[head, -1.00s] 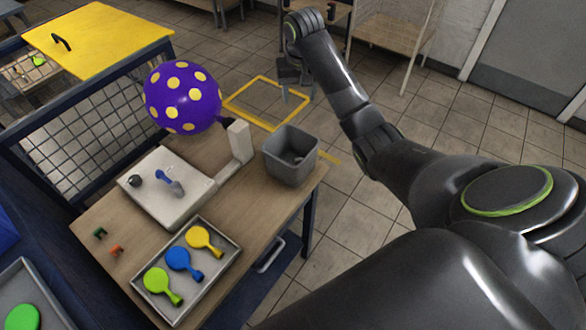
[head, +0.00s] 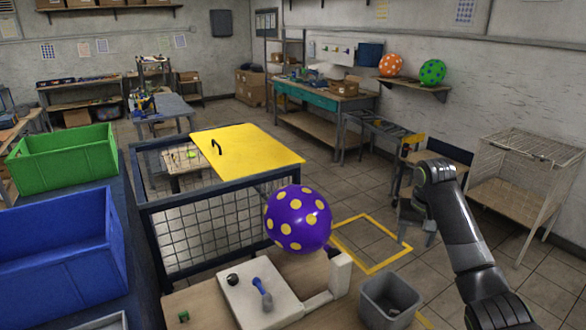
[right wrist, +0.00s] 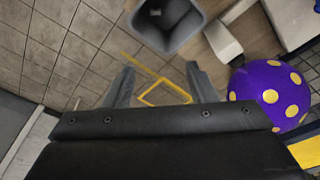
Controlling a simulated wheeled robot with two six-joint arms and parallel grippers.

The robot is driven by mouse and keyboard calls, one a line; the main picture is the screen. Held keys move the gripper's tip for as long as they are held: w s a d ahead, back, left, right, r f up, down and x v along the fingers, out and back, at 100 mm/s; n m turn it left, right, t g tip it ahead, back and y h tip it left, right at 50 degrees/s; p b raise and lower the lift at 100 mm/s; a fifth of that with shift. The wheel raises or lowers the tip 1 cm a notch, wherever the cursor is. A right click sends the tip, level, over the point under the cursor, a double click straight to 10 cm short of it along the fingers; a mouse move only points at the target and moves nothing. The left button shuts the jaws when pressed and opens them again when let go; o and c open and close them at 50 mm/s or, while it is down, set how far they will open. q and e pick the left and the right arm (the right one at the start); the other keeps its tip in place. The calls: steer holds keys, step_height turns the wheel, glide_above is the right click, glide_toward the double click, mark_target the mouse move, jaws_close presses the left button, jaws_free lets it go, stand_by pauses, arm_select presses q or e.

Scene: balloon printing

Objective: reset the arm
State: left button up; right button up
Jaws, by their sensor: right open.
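My right arm comes in from the lower right in the head view. Its gripper (head: 418,220) hangs over the floor, right of the workbench and apart from everything. In the right wrist view the two fingers of my right gripper (right wrist: 158,88) stand wide apart with nothing between them. A purple balloon with yellow dots (head: 298,219) sits at the white machine (head: 255,298) on the bench; it also shows in the right wrist view (right wrist: 270,95). My left arm and gripper are not in view.
A grey bin (head: 391,297) stands at the bench's right edge, near my right arm. A mesh-sided frame with a yellow lid (head: 248,146) stands behind the bench. Blue (head: 60,255) and green (head: 65,160) crates are at left. Floor around the yellow floor square (head: 372,268) is clear.

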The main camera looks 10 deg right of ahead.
steer(key=s+a+f+n, duration=0.1)
steer(key=s+a+f, duration=0.1)
steer(key=s+f, duration=0.7)
steer(key=s+a+f+n, duration=0.2)
steer(key=s+f, duration=0.7)
steer(key=f, duration=0.1)
steer(key=s+a+r+t+h, duration=0.1)
steer(key=s+a+t, duration=0.15)
steer(key=s, duration=1.95)
step_height(320, 180, down, 31)
steer(key=d+g+b, duration=0.1)
steer(key=g+b, duration=0.1)
steer(key=b, duration=0.6)
arm_select(q)
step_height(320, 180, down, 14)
steer(key=b, duration=0.6)
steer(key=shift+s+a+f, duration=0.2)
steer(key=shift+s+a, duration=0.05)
arm_select(e)
steer(key=s+f, duration=0.7)
steer(key=f, duration=0.5)
steer(key=s+a+f, duration=0.1)
steer(key=s+f, duration=0.7)
steer(key=f, duration=0.4)
steer(key=shift+s+g+y, duration=0.25)
steer(key=shift+g+y, duration=0.05)
steer(key=shift+g, duration=0.15)
